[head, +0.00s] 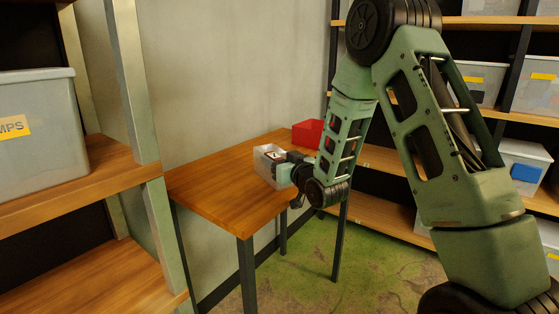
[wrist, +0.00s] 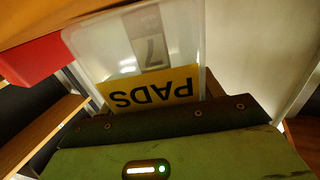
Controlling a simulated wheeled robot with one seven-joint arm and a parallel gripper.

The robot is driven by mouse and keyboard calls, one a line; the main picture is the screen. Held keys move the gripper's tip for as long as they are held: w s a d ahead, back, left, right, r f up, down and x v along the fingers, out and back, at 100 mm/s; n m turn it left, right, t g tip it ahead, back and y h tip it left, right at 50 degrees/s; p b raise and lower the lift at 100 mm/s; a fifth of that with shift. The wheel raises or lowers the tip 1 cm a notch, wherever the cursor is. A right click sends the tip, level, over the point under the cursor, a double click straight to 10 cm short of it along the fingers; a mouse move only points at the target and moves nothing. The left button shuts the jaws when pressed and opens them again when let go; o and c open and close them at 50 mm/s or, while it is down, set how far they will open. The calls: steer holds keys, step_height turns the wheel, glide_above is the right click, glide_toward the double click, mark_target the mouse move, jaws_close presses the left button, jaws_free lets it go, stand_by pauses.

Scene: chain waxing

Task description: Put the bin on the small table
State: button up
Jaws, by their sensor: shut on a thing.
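The bin (head: 265,160) is a small clear box at the right part of the small wooden table (head: 215,192). My gripper (head: 289,163) is shut on the bin's near right side. I cannot tell whether the bin's base touches the tabletop or hangs just above it. In the wrist view the bin (wrist: 188,50) fills the upper middle, with a yellow label reading PADS upside down. The fingertips are hidden there behind the green and dark gripper body.
A red bin (head: 308,132) stands at the table's back right corner, close to the held bin. The table's left and front are clear. A shelf with a grey bin (head: 38,130) is at left; shelves with several bins are at right (head: 522,165).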

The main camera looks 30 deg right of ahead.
steer(key=shift+f, duration=0.2)
steer(key=o, duration=1)
steer(key=shift+r, duration=0.1)
steer(key=shift+r, duration=0.1)
steer(key=s+b, duration=0.1)
steer(key=s, duration=0.5)
steer(key=shift+a, duration=0.1)
steer(key=shift+s+r+p, duration=0.2)
steer(key=shift+r+p, duration=0.05)
steer(key=shift+p, duration=0.4)
steer(key=s+p, duration=0.2)
steer(key=p, duration=0.4)
steer(key=s+p, duration=0.3)
steer(key=p, duration=0.3)
steer(key=shift+s+a+f, duration=0.15)
steer(key=shift+s+f, duration=0.05)
steer(key=shift+s, duration=0.05)
